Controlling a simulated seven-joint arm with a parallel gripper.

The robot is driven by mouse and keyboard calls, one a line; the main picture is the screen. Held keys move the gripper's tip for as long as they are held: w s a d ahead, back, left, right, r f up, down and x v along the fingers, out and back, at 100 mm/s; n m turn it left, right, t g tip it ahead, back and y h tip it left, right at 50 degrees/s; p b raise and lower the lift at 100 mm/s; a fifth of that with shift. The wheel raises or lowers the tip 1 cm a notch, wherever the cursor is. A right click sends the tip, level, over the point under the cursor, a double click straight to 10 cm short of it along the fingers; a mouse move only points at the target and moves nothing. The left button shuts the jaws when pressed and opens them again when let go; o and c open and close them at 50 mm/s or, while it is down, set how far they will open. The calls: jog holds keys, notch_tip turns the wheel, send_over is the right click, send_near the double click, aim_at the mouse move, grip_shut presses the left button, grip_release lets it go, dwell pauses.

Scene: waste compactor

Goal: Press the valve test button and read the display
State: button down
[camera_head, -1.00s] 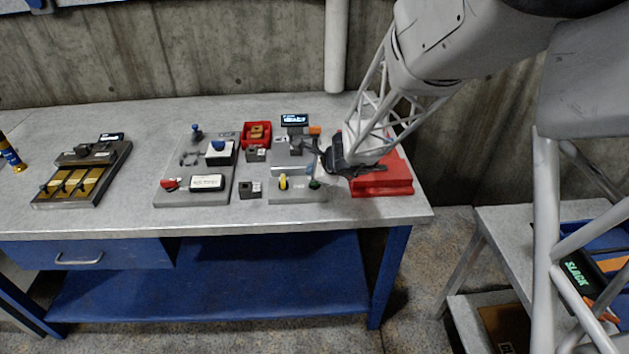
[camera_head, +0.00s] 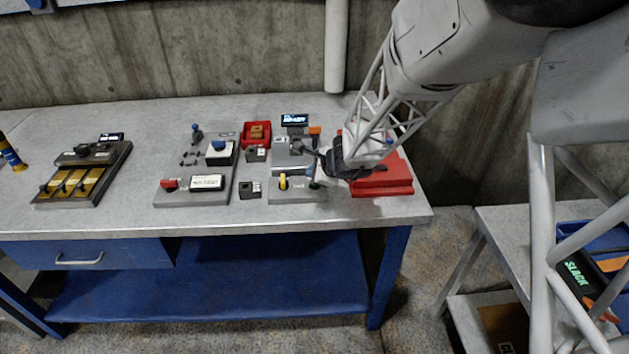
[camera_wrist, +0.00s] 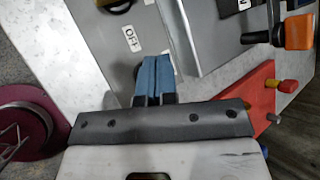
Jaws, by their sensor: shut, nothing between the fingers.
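The grey valve panel (camera_head: 285,196) stands near the right end of the bench. It carries a yellow knob (camera_head: 283,182), a raised grey block and a small lit display (camera_head: 294,120) at its back. The display's text is too small to read surely. My gripper (camera_head: 314,178) is shut and empty, its blue fingertips low over the panel's front right corner, where a dark green button sits. The button is mostly hidden by the fingers. In the wrist view the fingertips (camera_wrist: 155,62) are together beside the raised block, near an OFF label (camera_wrist: 131,38); contact with the button cannot be told.
A red case (camera_head: 382,185) lies right of the panel, under my wrist. A red bin (camera_head: 248,137), small dark blocks and another grey panel (camera_head: 190,199) are to the left. A tray with brass strips (camera_head: 72,183) stands farther left. Bare bench lies between.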

jog(key=shift+f, duration=0.45)
dwell(0.7)
jog(key=shift+r, duration=0.9)
dwell(0.4)
jog(key=shift+r, duration=2.55)
